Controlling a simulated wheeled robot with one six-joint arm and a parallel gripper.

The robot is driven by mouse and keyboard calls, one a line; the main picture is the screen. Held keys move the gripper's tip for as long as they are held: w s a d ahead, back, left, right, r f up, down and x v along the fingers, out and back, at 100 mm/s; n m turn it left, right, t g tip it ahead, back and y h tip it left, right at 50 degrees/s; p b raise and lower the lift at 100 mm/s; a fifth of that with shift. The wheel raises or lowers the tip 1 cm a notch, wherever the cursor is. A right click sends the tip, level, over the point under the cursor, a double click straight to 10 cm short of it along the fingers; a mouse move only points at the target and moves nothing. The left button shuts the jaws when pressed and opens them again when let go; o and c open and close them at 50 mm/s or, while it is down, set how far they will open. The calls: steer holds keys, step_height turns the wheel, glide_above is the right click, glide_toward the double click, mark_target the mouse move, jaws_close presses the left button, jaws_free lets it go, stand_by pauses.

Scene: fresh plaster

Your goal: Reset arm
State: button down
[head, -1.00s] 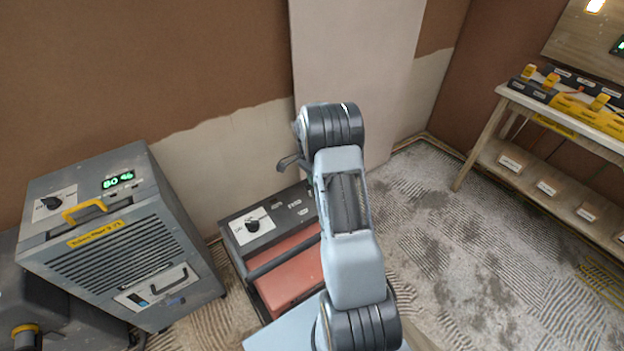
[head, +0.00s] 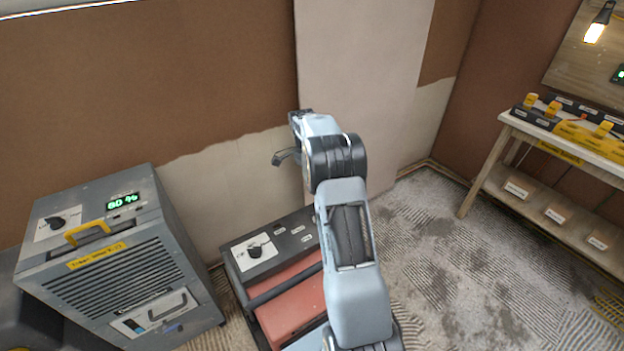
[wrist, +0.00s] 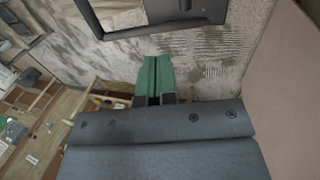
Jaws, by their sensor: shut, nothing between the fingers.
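My arm rises through the middle of the head view, bent at a dark joint, with its wrist end leaning up and left towards the wall. The fingers are not clearly visible there. In the wrist view my gripper (wrist: 158,78) shows as two green fingers lying together. They are shut with nothing between them, and the floor shows beyond them.
A grey machine (head: 110,260) with a green "80 %" display stands at the left. A red and dark grey unit (head: 285,290) sits beside my arm. A wooden bench (head: 500,195) with yellow tools stands at the right. Ridged floor (head: 450,250) between is clear.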

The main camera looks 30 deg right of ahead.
stand_by(0.4)
steer(key=s+a+r+n+t, duration=0.3)
steer(key=s+a+r+n, duration=0.2)
steer(key=s+a+n, duration=0.4)
steer(key=s+a+r+n+t, duration=0.4)
steer(key=s+a+n, duration=0.5)
steer(key=s, duration=0.5)
steer(key=shift+s+a+r, duration=0.25)
steer(key=shift+a+r, duration=0.25)
steer(key=shift+a, duration=0.3)
